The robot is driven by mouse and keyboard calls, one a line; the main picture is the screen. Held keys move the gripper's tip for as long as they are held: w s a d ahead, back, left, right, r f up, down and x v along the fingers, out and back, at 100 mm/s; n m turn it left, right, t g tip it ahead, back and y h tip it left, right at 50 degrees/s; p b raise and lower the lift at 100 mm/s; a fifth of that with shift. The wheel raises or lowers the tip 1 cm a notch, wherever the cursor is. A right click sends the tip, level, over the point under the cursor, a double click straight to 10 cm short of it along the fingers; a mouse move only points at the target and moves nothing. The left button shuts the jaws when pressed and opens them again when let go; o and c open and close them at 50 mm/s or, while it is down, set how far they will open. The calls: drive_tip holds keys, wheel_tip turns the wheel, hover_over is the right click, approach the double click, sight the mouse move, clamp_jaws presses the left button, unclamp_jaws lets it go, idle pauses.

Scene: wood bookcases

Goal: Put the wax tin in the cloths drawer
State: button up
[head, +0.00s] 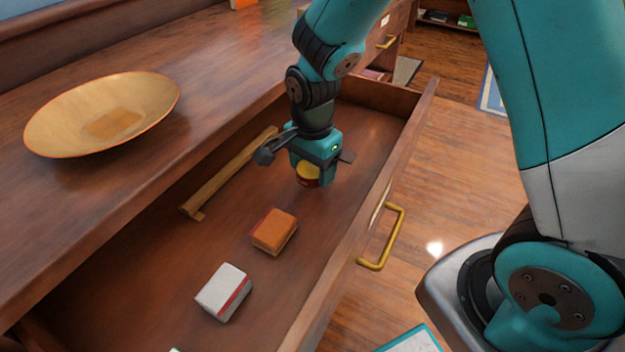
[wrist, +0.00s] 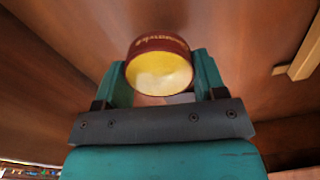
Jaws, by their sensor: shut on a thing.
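The wax tin (wrist: 160,68) is a small round tin with a dark red side bearing lettering and a yellow face. My gripper (wrist: 160,85) is shut on it, with one teal finger on each side. In the head view the tin (head: 307,174) shows at the lower end of my gripper (head: 314,172), inside the open drawer (head: 225,262). I cannot tell whether the tin touches the drawer floor.
A wooden strip (head: 230,173) lies along the drawer's left side. A shallow yellow bowl (head: 103,112) stands on the wooden top to the left. The drawer front has a brass handle (head: 398,238). The drawer floor around the tin looks clear.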

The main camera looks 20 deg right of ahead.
sight(313, 179)
drive_tip(key=shift+f+b, duration=0.3)
drive_tip(key=shift+f, duration=1.35)
drive_tip(key=shift+f, duration=0.1)
drive_tip(key=o, duration=1)
wheel_tip(313, 179, up, 12)
drive_tip(key=p, duration=0.3)
drive_tip(key=shift+f, duration=0.1)
drive_tip(key=s+a+r+n+y, duration=0.2)
drive_tip(key=s+r+n, duration=0.4)
drive_tip(key=s+n, duration=0.3)
drive_tip(key=s+a+r+n+y, duration=0.2)
drive_tip(key=s+r+n, duration=0.4)
drive_tip(key=s+n, duration=0.4)
drive_tip(key=shift+a+n, duration=0.5)
drive_tip(key=shift+n, duration=0.1)
